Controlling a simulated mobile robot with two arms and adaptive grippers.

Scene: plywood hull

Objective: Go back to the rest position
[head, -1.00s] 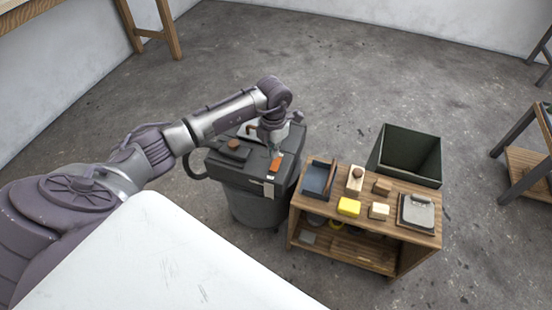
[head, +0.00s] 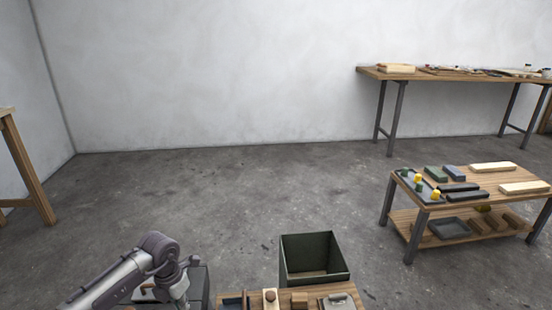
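My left arm comes in at the bottom left of the head view. Its wrist (head: 170,275) is over a dark machine (head: 198,285), which is cut off by the lower edge. The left gripper's fingertips are below the frame edge or hidden, so its opening does not show. My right arm and gripper are not in view.
A small wooden bench (head: 255,298) with blocks and a tool is cut off at the bottom. A low table (head: 478,190) with supplies stands right, a long workbench (head: 450,76) at the wall. Floor between is clear.

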